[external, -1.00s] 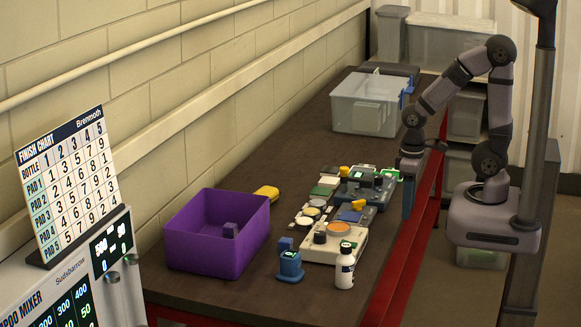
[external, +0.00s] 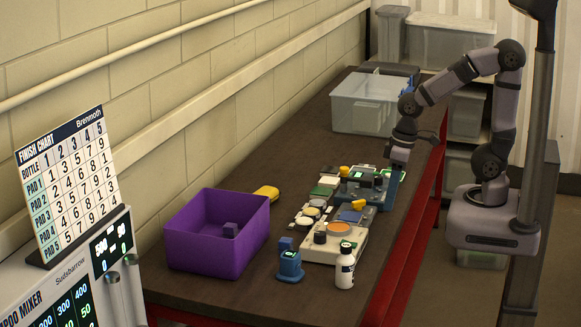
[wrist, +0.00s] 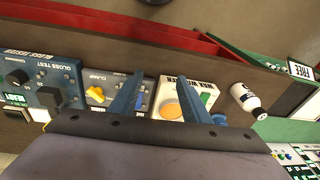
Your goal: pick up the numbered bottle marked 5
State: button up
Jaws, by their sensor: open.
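A white bottle with a dark cap and dark label band (external: 345,268) stands upright near the front edge of the table, beside a cream device. In the wrist view the bottle (wrist: 245,98) appears right of my fingers, and I cannot read a number on it. My gripper (external: 393,190) is open and empty, its blue fingers above the table's right edge, farther back than the bottle. In the wrist view my gripper (wrist: 161,78) has its two fingers spread apart over the panels, clear of the bottle.
A cream device with an orange disc (external: 340,228) stands just behind the bottle. A blue device (external: 290,266) is left of it, and a purple bin (external: 215,245) is farther left. Several panels with knobs fill the table behind. A clear tub (external: 365,108) stands at the back.

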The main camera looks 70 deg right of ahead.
aim_at(349, 245)
jog(key=w+a+t, duration=0.1)
jog(key=w+a, duration=0.1)
jog(key=a, duration=0.2)
jog(key=w+a+f+t+y+b, duration=0.1)
jog(key=w+a, duration=0.1)
jog(key=a, duration=0.2)
jog(key=w+a+f+n+t+y+b, duration=0.1)
jog(key=w+a, duration=0.1)
jog(key=a, duration=0.2)
jog(key=shift+w+f, duration=0.1)
jog(key=shift+w, duration=0.15)
jog(key=w+a+t+y+b, duration=0.25)
jog(key=a+t, duration=0.25)
jog(key=a, duration=0.6)
jog(key=s+a+r+t+h+b, duration=0.3)
jog(key=s+t+b, duration=0.1)
jog(key=s+t, duration=0.35)
jog(key=shift+t, duration=0.35)
jog(key=shift+w+d+f, duration=0.1)
jog(key=shift+w+f, duration=0.15)
jog(key=shift+f, duration=0.85)
jog(key=shift+w+d+f, duration=0.1)
jog(key=shift+w+f, duration=0.1)
jog(key=shift+f, duration=0.85)
jog(key=shift+w+p, duration=0.1)
jog(key=shift+p, duration=0.2)
